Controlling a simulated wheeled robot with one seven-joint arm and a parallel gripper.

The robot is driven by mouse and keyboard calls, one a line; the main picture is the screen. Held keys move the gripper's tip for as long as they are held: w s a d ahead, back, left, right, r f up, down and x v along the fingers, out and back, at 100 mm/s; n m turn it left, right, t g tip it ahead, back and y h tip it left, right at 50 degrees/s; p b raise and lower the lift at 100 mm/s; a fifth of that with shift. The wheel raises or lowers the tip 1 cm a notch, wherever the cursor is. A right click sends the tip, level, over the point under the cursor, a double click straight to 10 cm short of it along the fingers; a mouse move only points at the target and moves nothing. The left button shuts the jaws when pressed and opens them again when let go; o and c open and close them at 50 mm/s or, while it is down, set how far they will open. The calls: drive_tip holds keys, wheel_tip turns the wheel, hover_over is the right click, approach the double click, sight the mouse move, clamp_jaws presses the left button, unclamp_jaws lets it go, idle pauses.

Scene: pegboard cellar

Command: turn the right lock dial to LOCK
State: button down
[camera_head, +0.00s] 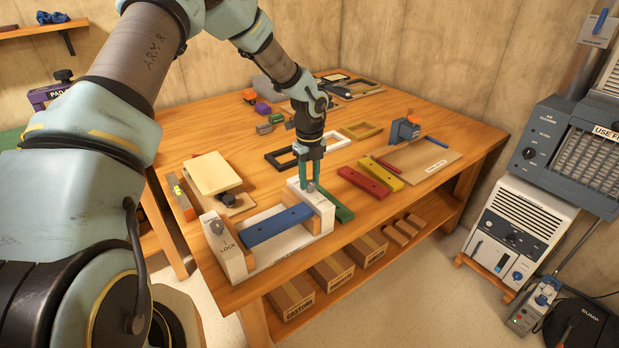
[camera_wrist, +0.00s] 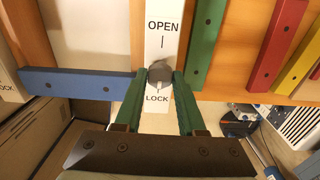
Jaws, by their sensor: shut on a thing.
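A white fixture stands at the table's front corner, with a blue bar (camera_head: 278,224) lying between its two white end blocks. The right lock dial (camera_wrist: 160,72) is a small grey knob on the right end block (camera_head: 322,209), between the words OPEN and LOCK in the wrist view. My gripper (camera_head: 310,184) points down over that block, its green fingers shut on the dial from both sides. The fingers also show in the wrist view (camera_wrist: 160,80). A pale mark shows on the dial's LOCK side; its exact pointing is hard to tell. The left dial (camera_head: 217,227) is on the other block.
Green (camera_head: 342,207), red (camera_head: 363,183) and yellow (camera_head: 381,172) bars lie right of the fixture. A cream block (camera_head: 212,174) stands behind it at left. Black frames (camera_head: 281,158) lie farther back. Boxes (camera_head: 292,296) sit on the shelf below.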

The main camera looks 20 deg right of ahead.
sight(309, 182)
idle(0.3)
drive_tip(key=c, duration=0.5)
unclamp_jaws()
drive_tip(key=shift+r, duration=0.15)
wheel_tip(309, 182, up, 11)
drive_tip(key=b, duration=0.2)
drive_tip(key=shift+f+b, duration=0.2)
drive_tip(key=shift+b, duration=0.1)
drive_tip(key=s+a+r+n, duration=0.1)
drive_tip(key=s+a+n, duration=0.2)
drive_tip(key=a+n, duration=0.8)
drive_tip(key=s+a+r+n+t, duration=0.1)
drive_tip(key=s+a+n, duration=0.3)
drive_tip(key=a+n, duration=0.7)
drive_tip(key=s+a+r+n, duration=0.2)
drive_tip(key=s+a+n, duration=0.2)
drive_tip(key=a+n, duration=0.6)
drive_tip(key=a, duration=0.4)
drive_tip(key=shift+a+r+n+t, duration=0.15)
drive_tip(key=shift+a+n+t, duration=0.15)
drive_tip(key=shift+n, duration=0.1)
